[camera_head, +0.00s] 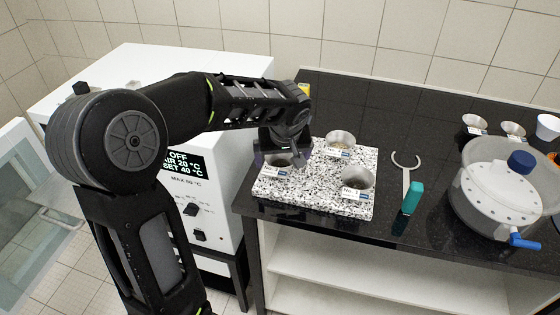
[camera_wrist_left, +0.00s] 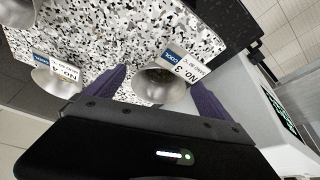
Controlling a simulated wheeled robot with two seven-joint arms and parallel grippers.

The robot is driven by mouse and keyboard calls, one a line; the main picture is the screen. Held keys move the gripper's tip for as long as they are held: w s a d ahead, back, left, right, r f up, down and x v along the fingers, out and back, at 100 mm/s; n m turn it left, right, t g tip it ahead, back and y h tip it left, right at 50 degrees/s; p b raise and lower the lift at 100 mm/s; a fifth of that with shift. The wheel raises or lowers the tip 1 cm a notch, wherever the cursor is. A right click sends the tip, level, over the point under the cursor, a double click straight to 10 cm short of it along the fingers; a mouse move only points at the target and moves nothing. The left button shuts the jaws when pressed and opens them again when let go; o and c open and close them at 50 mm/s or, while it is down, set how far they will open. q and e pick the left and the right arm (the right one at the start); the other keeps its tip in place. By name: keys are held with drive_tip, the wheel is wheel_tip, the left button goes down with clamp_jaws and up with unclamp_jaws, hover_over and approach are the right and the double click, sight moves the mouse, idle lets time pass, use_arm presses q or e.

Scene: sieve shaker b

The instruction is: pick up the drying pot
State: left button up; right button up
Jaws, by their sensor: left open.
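Three small metal pots stand on a speckled stone slab (camera_head: 315,208) on the dark counter. The left pot (camera_head: 279,172) is partly hidden by my left gripper (camera_head: 279,160). The other two are the back pot (camera_head: 340,138) and the right pot (camera_head: 358,183). In the left wrist view my left gripper (camera_wrist_left: 160,94) is open, with its two purple fingers on either side of a pot (camera_wrist_left: 158,88) labelled No 3. I cannot tell whether the fingers touch it. Another labelled pot (camera_wrist_left: 58,84) shows to the left there. My right gripper is out of view.
A white oven-like box (camera_head: 140,75) with a display stands left of the counter. A grey tool (camera_head: 408,170) and a teal-handled object (camera_head: 412,198) lie right of the slab. A large lidded drum (camera_head: 503,190) and several cups stand farther right.

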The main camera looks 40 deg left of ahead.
use_arm(q)
drive_tip(key=shift+w+a+f, duration=0.2)
drive_tip(key=shift+f, duration=0.4)
drive_tip(key=shift+c, duration=0.3)
drive_tip(key=c, duration=1.4)
